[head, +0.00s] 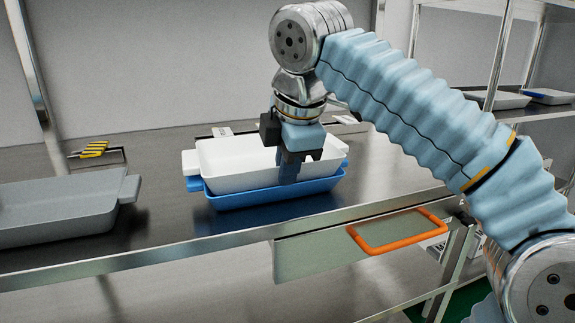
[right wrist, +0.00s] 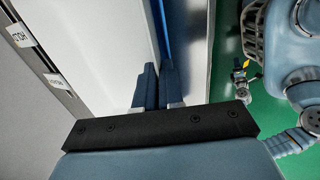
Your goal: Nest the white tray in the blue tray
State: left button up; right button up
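The white tray (head: 240,177) sits in the blue tray (head: 240,200) on the metal table, its lower part hidden by the blue walls. It stands above the blue rim, and its left handle is over the blue one. My right gripper (head: 289,170) points down at the near wall of the white tray, right of its middle. In the right wrist view its two fingers (right wrist: 158,88) are close together on either side of the white tray's wall (right wrist: 120,40), with the blue tray's edge (right wrist: 165,20) alongside. My left gripper is not in view.
A grey tray (head: 60,208) stands to the left on the table. Yellow-handled tools (head: 93,150) lie behind it. An orange handle (head: 400,231) juts out below the table's front edge (head: 170,253). A shelf with trays (head: 505,100) stands at the right.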

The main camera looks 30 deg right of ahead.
jog(key=o, duration=0.5)
jog(key=shift+w+f, duration=0.1)
jog(key=shift+f, duration=0.4)
jog(key=shift+r, duration=0.45)
jog(key=shift+p+v, duration=2.8)
jog(key=shift+v, duration=4.05)
